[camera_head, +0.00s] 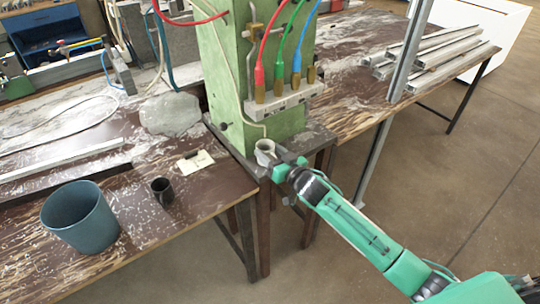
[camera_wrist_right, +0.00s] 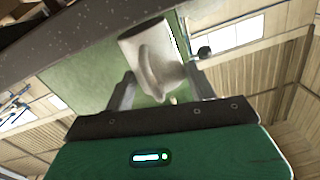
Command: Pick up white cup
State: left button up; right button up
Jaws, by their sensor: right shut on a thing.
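The white cup (camera_head: 265,150) is at the front of the green machine's base in the head view. My right gripper (camera_head: 276,160) reaches it from the lower right and is shut on it. In the right wrist view the cup (camera_wrist_right: 152,58) sits between the two fingers of the right gripper (camera_wrist_right: 155,88), its handle facing the camera. I cannot tell whether the cup touches the surface under it. My left gripper is not in view.
The green machine (camera_head: 235,85) stands directly behind the cup, with coloured hoses. A blue-grey bucket (camera_head: 80,218) and a small black cup (camera_head: 162,190) stand on the left bench. Metal profiles (camera_head: 430,55) lie on the right bench. Open floor lies at the lower right.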

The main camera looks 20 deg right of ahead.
notch_tip(320, 180, up, 3)
jog(key=shift+f, duration=0.15)
jog(key=shift+s+d+f+b, duration=0.1)
jog(key=shift+s+d+b, duration=0.05)
jog(key=shift+s+b, duration=0.2)
jog(key=b+v, duration=0.3)
jog(key=v, duration=1.4)
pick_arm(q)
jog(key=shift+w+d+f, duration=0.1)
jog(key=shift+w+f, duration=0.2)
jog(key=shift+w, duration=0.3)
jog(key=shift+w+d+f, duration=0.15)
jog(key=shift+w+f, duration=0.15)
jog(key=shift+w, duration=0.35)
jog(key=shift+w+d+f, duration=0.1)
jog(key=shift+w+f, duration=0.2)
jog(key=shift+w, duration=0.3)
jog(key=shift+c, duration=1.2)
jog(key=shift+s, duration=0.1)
pick_arm(e)
jog(key=s+a+f+m+t+h, duration=0.1)
jog(key=s+a+f+m+h, duration=0.2)
jog(key=s+h, duration=0.3)
jog(key=shift+s+a+m, duration=0.5)
jog(key=shift+a+m, duration=0.2)
